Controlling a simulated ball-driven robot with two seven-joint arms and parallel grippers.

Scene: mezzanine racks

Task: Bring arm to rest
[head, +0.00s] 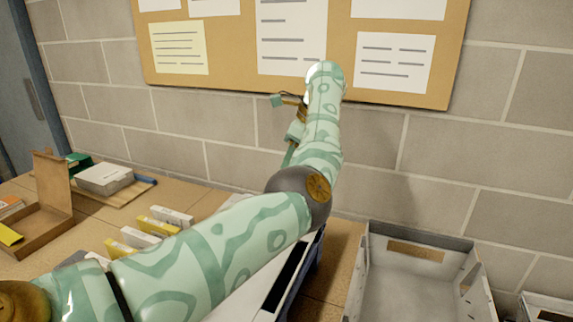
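My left arm, pale green with darker green patterns, comes in from the lower left and bends upward at a dark grey elbow joint. My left gripper (287,125) is raised in front of the block wall, just below the pinboard. My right gripper is not in view.
A pinboard (232,52) with papers hangs on the block wall. A brown open carton (52,190), a white stack (104,177) and several small yellow and white boxes (172,216) are on the table at left. A grey tray (405,290) stands at lower right.

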